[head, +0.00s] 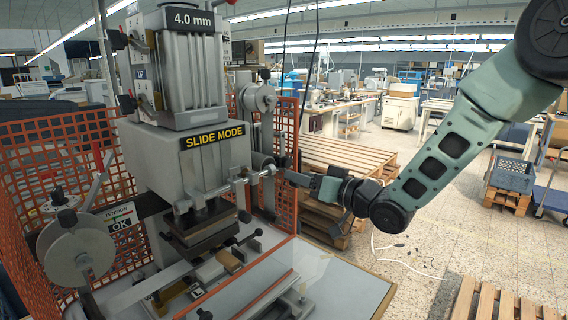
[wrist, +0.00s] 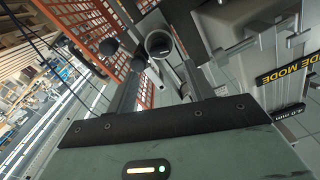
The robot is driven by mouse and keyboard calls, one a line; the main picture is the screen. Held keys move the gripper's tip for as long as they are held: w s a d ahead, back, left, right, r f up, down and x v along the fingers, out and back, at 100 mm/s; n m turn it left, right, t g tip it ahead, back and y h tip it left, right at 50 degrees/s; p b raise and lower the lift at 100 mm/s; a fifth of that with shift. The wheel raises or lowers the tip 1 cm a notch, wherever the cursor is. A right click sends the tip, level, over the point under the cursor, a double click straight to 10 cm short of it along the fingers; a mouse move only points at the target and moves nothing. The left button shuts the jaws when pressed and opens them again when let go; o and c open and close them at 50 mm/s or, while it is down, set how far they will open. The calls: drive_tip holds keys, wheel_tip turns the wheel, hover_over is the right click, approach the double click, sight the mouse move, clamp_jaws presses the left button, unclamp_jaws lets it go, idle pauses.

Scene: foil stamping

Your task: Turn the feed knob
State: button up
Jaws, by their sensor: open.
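A horizontal metal shaft sticks out of the right side of the grey stamping press (head: 165,160) and ends in a small silver round knob (head: 268,170). It looks like the feed knob, but I see no label on it. My gripper (head: 288,177) is just right of this knob, with its fingers pointing left towards the press. In the wrist view a round grey end with a dark centre (wrist: 160,44), probably the same knob, shows beyond the fingers, between their lines. The fingers (wrist: 160,75) are apart with nothing between them. I cannot tell whether they touch the knob.
An orange mesh guard (head: 285,135) stands behind the shaft. A foil reel (head: 75,250) is at the press's left, by a tag reading "TENSION OK". A clear panel (head: 250,285) stands at the front of the press table. Wooden pallets (head: 345,155) are stacked behind my gripper.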

sight(279, 170)
drive_tip(key=p+x, duration=0.2)
drive_tip(key=x, duration=0.4)
drive_tip(key=shift+w+a+f, duration=0.1)
drive_tip(key=shift+a, duration=0.05)
drive_tip(key=c, duration=1)
drive_tip(key=shift+f+b, duration=0.1)
drive_tip(key=shift+b, duration=0.3)
drive_tip(key=n+b, duration=1.3)
drive_tip(key=b, duration=0.8)
drive_tip(key=shift+a+n, duration=0.1)
drive_tip(key=shift+n, duration=0.3)
